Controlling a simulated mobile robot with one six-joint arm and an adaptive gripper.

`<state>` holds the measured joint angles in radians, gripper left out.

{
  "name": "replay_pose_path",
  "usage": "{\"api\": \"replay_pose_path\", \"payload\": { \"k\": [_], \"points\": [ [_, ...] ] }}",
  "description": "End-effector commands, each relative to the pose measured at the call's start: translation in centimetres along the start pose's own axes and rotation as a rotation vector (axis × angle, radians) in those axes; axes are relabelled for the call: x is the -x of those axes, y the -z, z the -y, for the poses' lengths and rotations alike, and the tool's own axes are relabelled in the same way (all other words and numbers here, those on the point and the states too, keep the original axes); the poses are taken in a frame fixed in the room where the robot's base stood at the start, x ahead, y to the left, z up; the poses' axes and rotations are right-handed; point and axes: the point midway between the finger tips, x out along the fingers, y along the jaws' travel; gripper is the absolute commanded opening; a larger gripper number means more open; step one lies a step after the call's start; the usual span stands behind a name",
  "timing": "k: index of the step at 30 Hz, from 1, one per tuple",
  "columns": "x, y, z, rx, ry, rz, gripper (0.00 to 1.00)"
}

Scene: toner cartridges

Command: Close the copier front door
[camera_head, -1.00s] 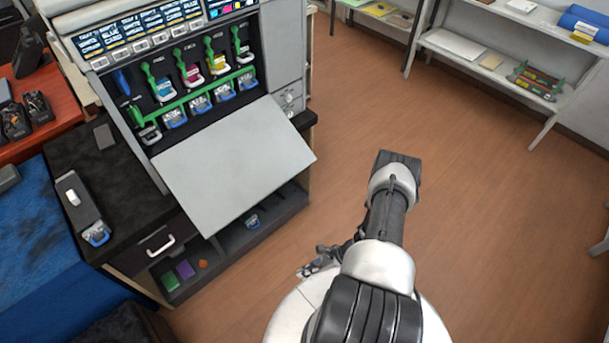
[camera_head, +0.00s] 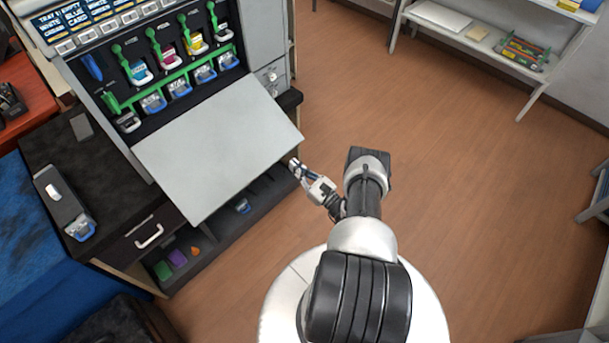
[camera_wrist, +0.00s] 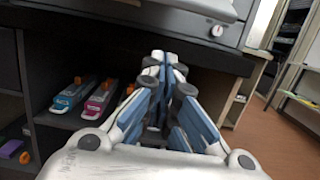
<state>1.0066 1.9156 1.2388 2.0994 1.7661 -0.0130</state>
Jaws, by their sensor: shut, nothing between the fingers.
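The copier front door (camera_head: 222,145) is a light grey panel. It hangs open, folded down and outward below the row of toner cartridges (camera_head: 181,61). My gripper (camera_head: 296,166) is by the door's lower right side, close to the cabinet's right end; I cannot tell whether it touches anything. In the wrist view my gripper (camera_wrist: 162,62) is shut and empty, with its fingertips together in front of the dark cabinet edge. A grey copier edge (camera_wrist: 150,20) crosses the top of that view.
The copier stands on a dark cabinet (camera_head: 185,255) with a lower shelf. In the wrist view, blue and pink cartridges (camera_wrist: 102,99) lie on a shelf. A black and grey cartridge (camera_head: 62,206) lies on the cabinet top at left. The wooden floor (camera_head: 430,130) at right is clear.

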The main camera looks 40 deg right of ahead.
Motion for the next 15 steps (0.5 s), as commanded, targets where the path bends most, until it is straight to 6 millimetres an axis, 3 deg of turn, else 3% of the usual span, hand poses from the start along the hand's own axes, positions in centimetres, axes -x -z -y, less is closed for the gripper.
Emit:
{"api": "replay_pose_path", "payload": {
  "k": [5,9,15],
  "points": [
    [-4.0,0.2,-0.2,0.001,-0.005,0.001,0.0],
    [-3.2,-1.9,0.1,-0.002,0.002,-0.002,0.0],
    [-2.6,-3.4,0.0,-0.002,0.0,-0.002,0.0]
  ]
}}
